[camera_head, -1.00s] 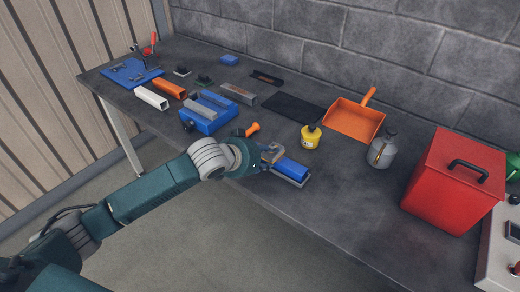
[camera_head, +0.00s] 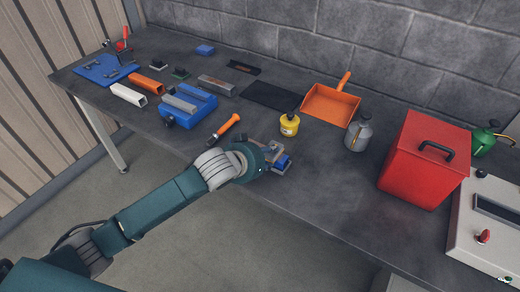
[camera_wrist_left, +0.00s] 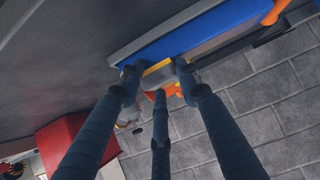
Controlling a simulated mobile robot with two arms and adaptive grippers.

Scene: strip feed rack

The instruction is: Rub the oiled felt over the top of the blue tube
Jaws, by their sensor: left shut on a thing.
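The blue tube (camera_head: 284,162) lies near the front edge of the bench, its right end showing past my left gripper (camera_head: 270,155). In the left wrist view the tube (camera_wrist_left: 185,40) is a long blue bar with a grey strip alongside. My left gripper (camera_wrist_left: 158,72) is shut on a small grey and yellowish block, apparently the felt (camera_wrist_left: 158,74). The block is at the tube; I cannot tell whether it touches. In the head view the gripper hides most of the tube and the block. My right gripper is not in view.
An orange-handled tool (camera_head: 228,124) lies just left of my gripper. A yellow pot (camera_head: 290,125), a grey bottle (camera_head: 358,134), an orange dustpan (camera_head: 330,104) and a red bin (camera_head: 428,165) stand behind and right. A blue fixture (camera_head: 190,108) is farther left.

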